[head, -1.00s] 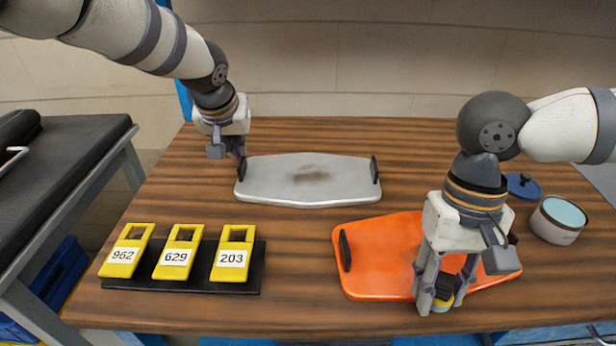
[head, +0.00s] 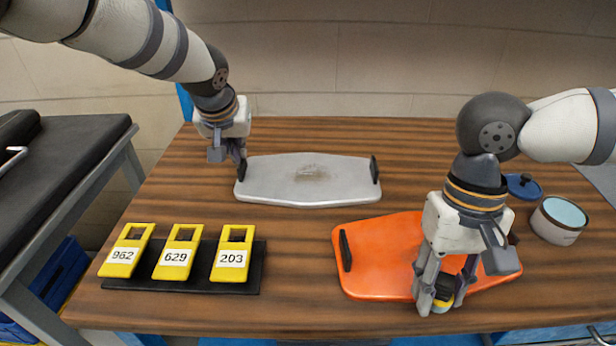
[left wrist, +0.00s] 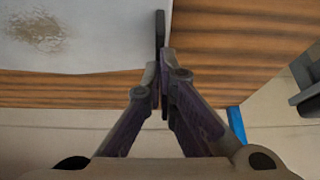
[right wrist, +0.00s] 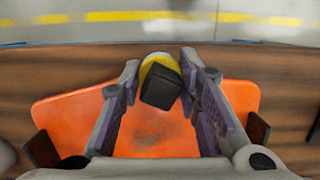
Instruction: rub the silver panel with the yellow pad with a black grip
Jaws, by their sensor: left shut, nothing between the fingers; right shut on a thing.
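The silver panel (head: 275,188) lies at the back middle of the table, with a black upright handle at each end. A pale brownish smudge (head: 311,172) marks its upper middle; it also shows in the left wrist view (left wrist: 40,35). My left gripper (head: 238,158) is shut and empty at the panel's left handle (left wrist: 160,30). My right gripper (head: 436,303) is shut on the black grip (right wrist: 162,88) of the yellow pad (right wrist: 155,62). The pad is low at the front edge of the orange panel; I cannot tell whether it touches anything. Fingers partly hide it in the head view.
The orange panel (head: 375,260) lies front right, with a dark smudge (right wrist: 155,128) in the right wrist view. Yellow numbered tags (head: 177,252) lie on a black strip (head: 255,275) front left. An open tin (head: 558,222) and a blue lid (head: 522,187) are at the right.

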